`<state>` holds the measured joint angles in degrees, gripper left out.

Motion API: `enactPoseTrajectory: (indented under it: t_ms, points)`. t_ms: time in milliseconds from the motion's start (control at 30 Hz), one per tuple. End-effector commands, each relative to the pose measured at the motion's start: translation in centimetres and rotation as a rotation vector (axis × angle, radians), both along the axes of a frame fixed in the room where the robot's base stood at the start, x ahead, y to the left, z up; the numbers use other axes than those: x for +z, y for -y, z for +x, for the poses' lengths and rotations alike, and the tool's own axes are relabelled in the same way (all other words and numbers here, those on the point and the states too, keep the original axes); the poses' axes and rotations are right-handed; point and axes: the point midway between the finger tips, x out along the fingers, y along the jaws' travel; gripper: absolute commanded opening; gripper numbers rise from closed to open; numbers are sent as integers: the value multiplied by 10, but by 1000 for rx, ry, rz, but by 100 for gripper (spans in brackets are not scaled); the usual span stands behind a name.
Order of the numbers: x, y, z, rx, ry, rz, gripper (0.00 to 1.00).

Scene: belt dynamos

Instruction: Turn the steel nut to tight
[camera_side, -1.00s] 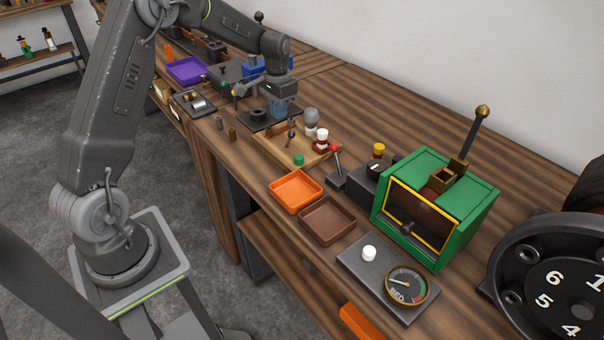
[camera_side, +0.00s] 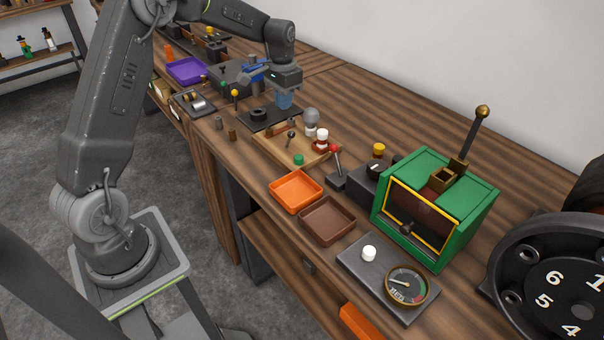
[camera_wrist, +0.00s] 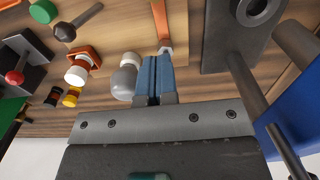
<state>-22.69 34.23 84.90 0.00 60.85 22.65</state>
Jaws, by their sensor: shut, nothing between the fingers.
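My gripper (camera_side: 284,99) is above the bench, near the back edge of the dark plate (camera_side: 246,121). Its two blue fingers are pressed together and empty, as the wrist view also shows (camera_wrist: 154,80). A black ring-shaped piece (camera_side: 258,113) sits on the dark plate; its raised ring also shows in the wrist view (camera_wrist: 252,9). In the wrist view the bulb (camera_wrist: 125,78) is just left of the fingers.
The board also holds a black-knobbed lever (camera_side: 291,135), a red-collared white piece (camera_side: 321,141) and a green button (camera_side: 299,159). A blue tool-like thing (camera_side: 257,69) stands behind. Orange (camera_side: 282,206) and brown trays (camera_side: 309,231) lie forward. Bare bench extends behind the board.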

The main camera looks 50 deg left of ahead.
Motion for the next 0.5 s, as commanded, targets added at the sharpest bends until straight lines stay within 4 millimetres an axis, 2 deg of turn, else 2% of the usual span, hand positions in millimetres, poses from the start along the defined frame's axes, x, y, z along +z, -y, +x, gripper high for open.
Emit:
enactPoseTrajectory:
  t_ms: [300,500]
  points:
    - [-40,0,-1,0,-2,-1,0]
    - [-55,0,-1,0,-2,-1,0]
